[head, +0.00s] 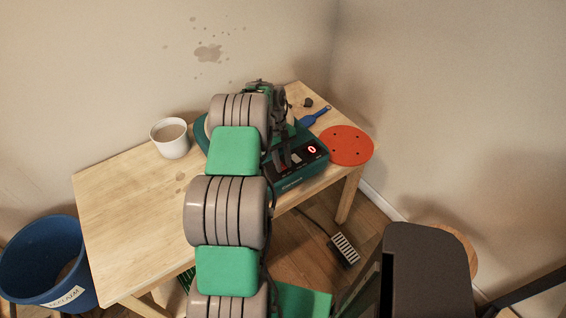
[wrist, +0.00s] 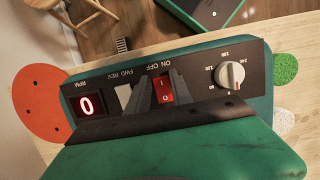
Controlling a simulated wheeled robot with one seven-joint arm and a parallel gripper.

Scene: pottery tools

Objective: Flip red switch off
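The red switch (wrist: 163,88) sits on the dark control panel (wrist: 205,70) of the green pottery wheel (wrist: 190,149), under the ON OFF label in the wrist view. It carries I and O marks. My gripper (wrist: 163,93) is open, with one dark finger on each side of the red switch; I cannot tell whether they touch it. A pale switch (wrist: 124,97) under FWD REV is just left of the left finger. In the head view my gripper (head: 289,158) is at the panel and my arm hides the red switch.
The red RPM display (wrist: 87,106) reads 0, and a white dial (wrist: 231,75) is right of the switch. An orange disc (head: 346,146), a blue tool (head: 313,117) and a white cup (head: 170,139) are on the wooden table (head: 125,205). A blue bucket (head: 40,260) stands left.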

